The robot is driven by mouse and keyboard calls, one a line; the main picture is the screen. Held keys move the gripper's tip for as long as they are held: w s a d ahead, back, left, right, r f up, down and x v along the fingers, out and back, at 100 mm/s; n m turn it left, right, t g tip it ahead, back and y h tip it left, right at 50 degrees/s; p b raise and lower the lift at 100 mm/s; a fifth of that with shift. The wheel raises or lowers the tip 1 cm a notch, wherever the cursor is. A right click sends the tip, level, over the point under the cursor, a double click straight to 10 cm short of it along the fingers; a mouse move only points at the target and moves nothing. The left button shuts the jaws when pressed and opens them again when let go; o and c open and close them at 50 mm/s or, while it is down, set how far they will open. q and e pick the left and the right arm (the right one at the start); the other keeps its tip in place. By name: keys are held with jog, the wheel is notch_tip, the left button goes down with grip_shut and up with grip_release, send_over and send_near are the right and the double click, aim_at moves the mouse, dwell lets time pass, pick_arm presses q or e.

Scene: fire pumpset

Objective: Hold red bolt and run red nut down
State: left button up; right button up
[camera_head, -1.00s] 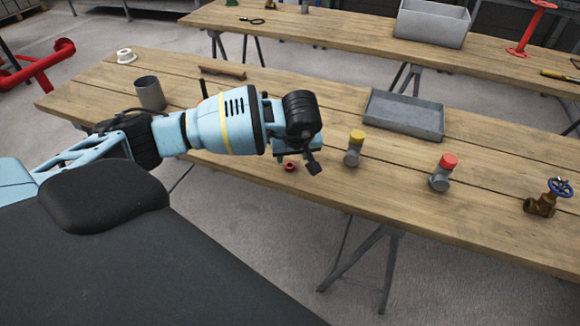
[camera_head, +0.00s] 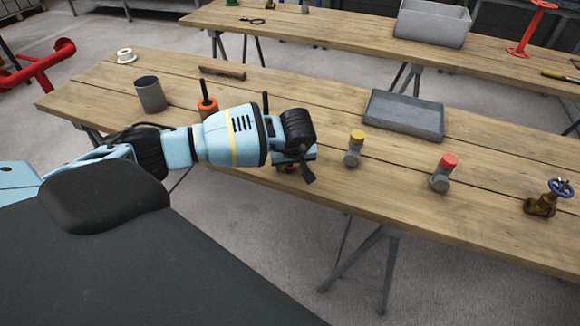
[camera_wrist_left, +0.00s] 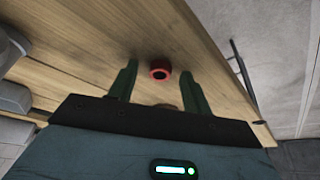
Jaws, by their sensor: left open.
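The red nut (camera_wrist_left: 160,70), a small red ring with a dark hole, lies on the wooden table near its front edge. In the left wrist view it sits between the fingertips of my left gripper (camera_wrist_left: 157,80), which are spread with a gap on both sides of it. In the head view my left gripper (camera_head: 297,165) hangs low over the table edge and hides most of the nut. A grey fitting with a red top (camera_head: 442,173) stands to the right; I cannot tell whether it is the red bolt. My right gripper is not in view.
A yellow-topped grey fitting (camera_head: 354,149) stands close right of my gripper. A grey tray (camera_head: 404,116) lies behind, and a brass valve with blue wheel (camera_head: 546,197) at right. A dark rod with an orange ring (camera_head: 207,106) and a grey cup (camera_head: 150,95) stand left.

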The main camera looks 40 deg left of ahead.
pick_arm(q)
jog(key=c, duration=1.1)
jog(key=shift+o, duration=0.2)
jog(key=shift+r, duration=0.15)
jog(key=shift+r, duration=0.7)
jog(key=shift+s+r, duration=0.15)
jog(key=shift+r, duration=0.35)
jog(key=shift+s+r, duration=0.15)
jog(key=shift+r, duration=0.35)
jog(key=s+d, duration=0.1)
jog(key=s, duration=0.6)
jog(key=s+d+r, duration=0.1)
jog(key=s+d, duration=0.1)
jog(key=s, duration=0.6)
jog(key=shift+d+r, duration=0.15)
jog(key=shift+d, duration=0.15)
